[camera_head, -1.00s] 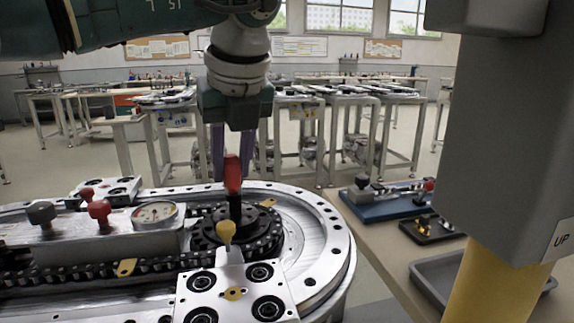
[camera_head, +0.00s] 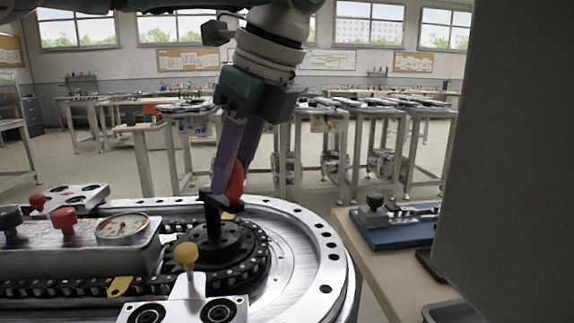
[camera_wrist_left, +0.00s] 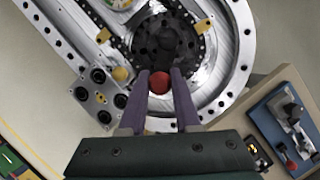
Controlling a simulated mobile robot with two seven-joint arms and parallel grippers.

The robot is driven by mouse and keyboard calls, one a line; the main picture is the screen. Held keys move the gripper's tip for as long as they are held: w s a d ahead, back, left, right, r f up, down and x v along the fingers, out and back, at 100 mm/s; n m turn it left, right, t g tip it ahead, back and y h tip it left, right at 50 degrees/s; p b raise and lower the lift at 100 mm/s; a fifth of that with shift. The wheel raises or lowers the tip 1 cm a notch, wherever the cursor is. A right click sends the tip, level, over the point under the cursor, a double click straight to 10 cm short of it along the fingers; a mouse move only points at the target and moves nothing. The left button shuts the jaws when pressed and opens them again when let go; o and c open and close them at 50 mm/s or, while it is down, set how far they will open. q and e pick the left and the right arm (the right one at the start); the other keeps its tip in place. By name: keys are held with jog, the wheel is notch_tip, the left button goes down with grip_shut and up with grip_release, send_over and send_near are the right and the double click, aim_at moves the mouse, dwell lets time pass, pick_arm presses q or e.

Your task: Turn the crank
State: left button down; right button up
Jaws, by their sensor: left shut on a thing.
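The crank has a red handle (camera_head: 236,184) on a black arm and upright post (camera_head: 212,218), which rises from a black toothed hub (camera_head: 238,246) on the metal ring track. My left gripper (camera_head: 228,185) comes down from above, tilted, with its purple fingers at the red handle. It is shut on the handle. In the left wrist view the round red end of the handle (camera_wrist_left: 152,81) shows between the two fingertips (camera_wrist_left: 158,77), with the dark hub (camera_wrist_left: 163,42) beyond it. The fingers partly hide the handle in the head view. My right gripper is not in view.
A yellow knob (camera_head: 187,254) stands in front of the hub. A gauge (camera_head: 122,228) and red knob (camera_head: 63,220) are on the left. A blue-based fixture (camera_head: 398,228) sits on the bench at right. A chain runs round the hub.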

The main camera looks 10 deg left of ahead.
pick_arm(q)
jog(key=shift+w, duration=0.1)
dwell(0.4)
jog(key=c, duration=0.6)
grip_release()
jog(key=shift+r, duration=0.1)
jog(key=shift+p+v, duration=3.45)
jog(key=shift+v, duration=1.35)
